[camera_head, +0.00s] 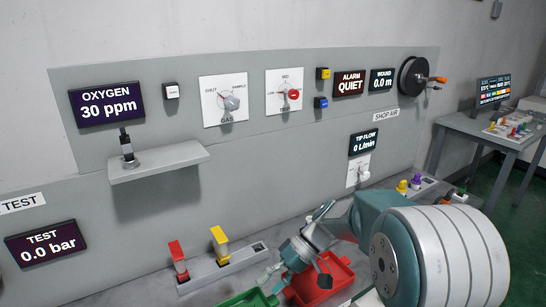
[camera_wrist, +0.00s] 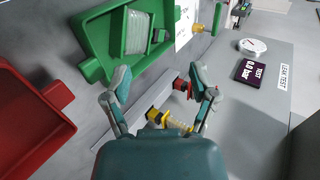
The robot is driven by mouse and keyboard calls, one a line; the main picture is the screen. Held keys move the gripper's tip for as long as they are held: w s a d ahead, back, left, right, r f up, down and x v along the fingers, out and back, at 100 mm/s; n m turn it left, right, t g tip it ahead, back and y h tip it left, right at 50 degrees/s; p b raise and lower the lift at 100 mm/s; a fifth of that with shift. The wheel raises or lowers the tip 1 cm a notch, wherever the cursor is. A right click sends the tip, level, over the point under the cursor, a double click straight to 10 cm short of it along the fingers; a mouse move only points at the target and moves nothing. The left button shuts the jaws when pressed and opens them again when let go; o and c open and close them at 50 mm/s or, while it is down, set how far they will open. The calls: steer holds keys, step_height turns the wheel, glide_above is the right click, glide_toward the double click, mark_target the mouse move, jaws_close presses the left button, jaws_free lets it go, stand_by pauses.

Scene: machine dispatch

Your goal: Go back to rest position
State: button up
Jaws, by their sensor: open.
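My gripper (camera_head: 297,274) is at the lower middle of the head view, above the bench by the trays. In the wrist view its two fingers (camera_wrist: 160,84) are spread apart with nothing held between them. Beyond the fingers lies a grey rack holding a red-topped piece (camera_wrist: 183,86) and a yellow-topped piece (camera_wrist: 158,117). My wrist housing hides part of the yellow one. The same red piece (camera_head: 178,258) and yellow piece (camera_head: 220,243) stand upright in the head view, left of my gripper.
A green tray (camera_wrist: 90,40) holds a clear ribbed cylinder (camera_wrist: 138,32). A red tray (camera_head: 338,272) lies beside my gripper. The wall panel with dials, screens and a small shelf (camera_head: 158,160) stands behind. A side table (camera_head: 480,130) is at the far right.

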steer(key=s+d+r+m+t+h, duration=0.3)
steer(key=s+d+r+t+h, duration=0.1)
steer(key=s+d, duration=0.4)
steer(key=s+d+r+m+t+h, duration=0.2)
steer(key=s+d+r+t+h, duration=0.3)
steer(key=s+d+t, duration=0.2)
steer(key=shift+s+d+m, duration=0.4)
steer(key=shift+s+d, duration=0.2)
steer(key=shift+s, duration=0.4)
